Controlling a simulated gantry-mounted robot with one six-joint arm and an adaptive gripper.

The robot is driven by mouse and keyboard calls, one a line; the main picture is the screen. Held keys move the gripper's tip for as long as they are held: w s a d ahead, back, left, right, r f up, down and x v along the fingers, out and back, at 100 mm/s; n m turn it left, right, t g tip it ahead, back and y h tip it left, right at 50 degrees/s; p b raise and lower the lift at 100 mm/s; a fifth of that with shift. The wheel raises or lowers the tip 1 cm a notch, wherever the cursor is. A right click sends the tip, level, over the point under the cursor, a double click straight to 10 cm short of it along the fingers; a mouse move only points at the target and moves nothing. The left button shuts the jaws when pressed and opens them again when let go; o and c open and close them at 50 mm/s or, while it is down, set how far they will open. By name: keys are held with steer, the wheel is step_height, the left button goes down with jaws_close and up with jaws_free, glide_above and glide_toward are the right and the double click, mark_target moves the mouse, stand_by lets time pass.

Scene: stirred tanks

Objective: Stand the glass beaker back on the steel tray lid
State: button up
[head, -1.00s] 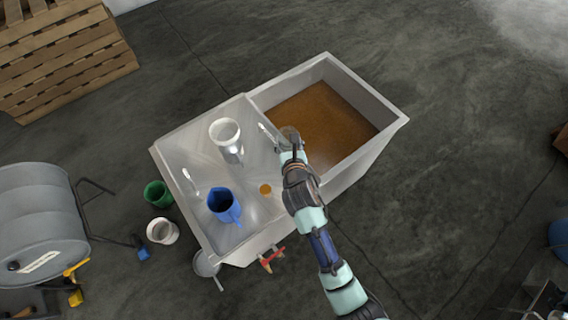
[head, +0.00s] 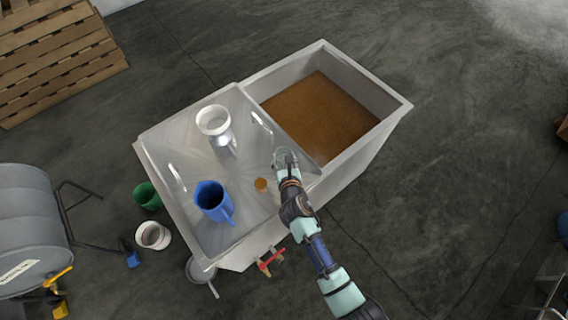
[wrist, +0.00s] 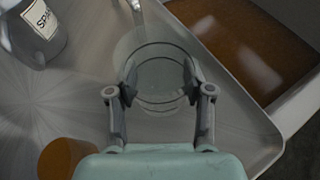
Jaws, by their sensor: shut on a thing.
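The glass beaker (wrist: 162,72) is clear and sits between the two fingers of my gripper (wrist: 160,85), which is shut on it. In the head view my gripper (head: 287,165) is over the right part of the steel tray lid (head: 190,135), near the edge by the open tank. The beaker (head: 284,156) shows faintly there at the fingertips. In the wrist view it looks upright with the lid (wrist: 60,110) beneath. I cannot tell whether its base touches the lid.
The open tank holds brown liquid (head: 320,115). A green cup (head: 148,195) and a white bucket (head: 152,235) stand on the floor at left.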

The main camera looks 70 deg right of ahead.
steer(key=shift+f, duration=1)
steer(key=o, duration=1.2)
steer(key=shift+r, duration=0.2)
steer(key=p+v, duration=0.4)
steer(key=v, duration=0.8)
steer(key=shift+r, duration=0.1)
